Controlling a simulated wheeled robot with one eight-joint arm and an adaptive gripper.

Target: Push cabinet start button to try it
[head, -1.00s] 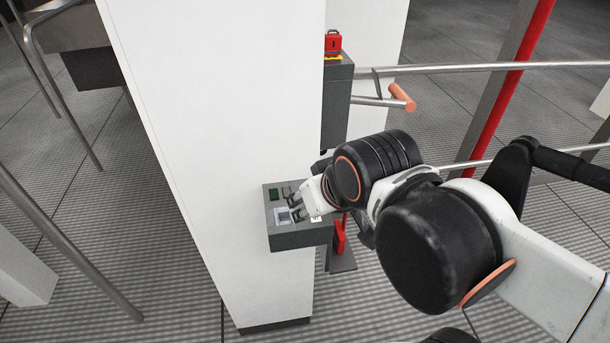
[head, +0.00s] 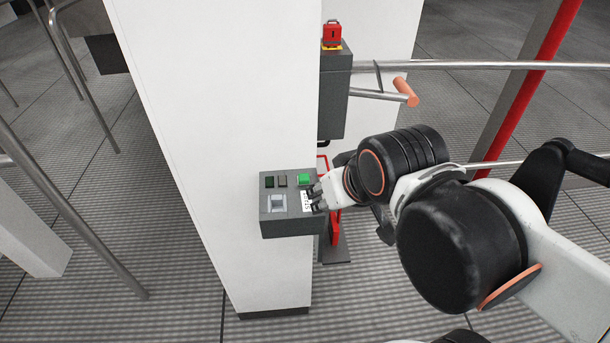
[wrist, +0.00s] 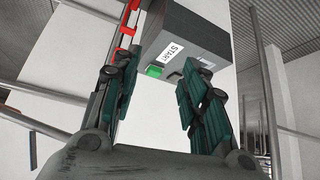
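The grey cabinet control box (head: 290,228) is fixed to the white column. A bright green start button (head: 304,180) sits at its top right, with a white label (head: 306,201) below it. In the wrist view the green button (wrist: 155,71) shows beside a label reading START (wrist: 172,51). My gripper (head: 317,196) is at the box's right edge, close to the button and label. In the wrist view my gripper (wrist: 158,78) has its fingers apart with nothing between them; the button appears beyond the gap. Contact with the box cannot be told.
Two dark buttons, one at the left (head: 269,182), and a grey square switch (head: 278,204) share the panel. The white column (head: 215,130) stands behind. A taller grey box with a red emergency button (head: 332,33), and a rail with an orange-ended handle (head: 404,90), are nearby.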

